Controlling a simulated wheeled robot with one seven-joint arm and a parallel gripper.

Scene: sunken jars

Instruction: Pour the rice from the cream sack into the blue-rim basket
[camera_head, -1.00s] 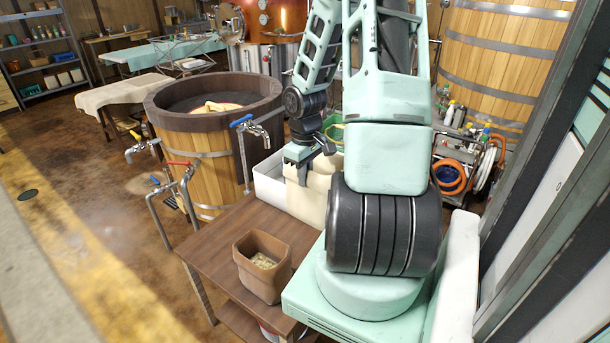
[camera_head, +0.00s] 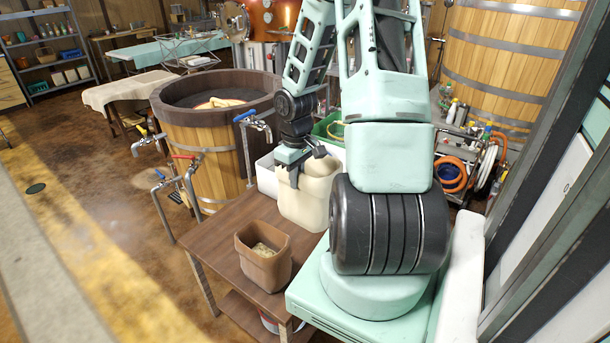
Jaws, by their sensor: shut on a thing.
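The cream sack (camera_head: 306,200) is upright at the back right of the brown table. My gripper (camera_head: 301,170) is at its upper rim, shut on it. The sack's contents are hidden, and I cannot tell whether its base touches the table. I cannot pick out a basket with a blue rim in this view.
A brown sack (camera_head: 265,268) with pale grains in it stands on the brown table (camera_head: 215,235). A white box (camera_head: 267,176) and a green crate (camera_head: 322,128) are behind the cream sack. A wooden tub (camera_head: 215,150) with taps stands at the back left. The table's left part is clear.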

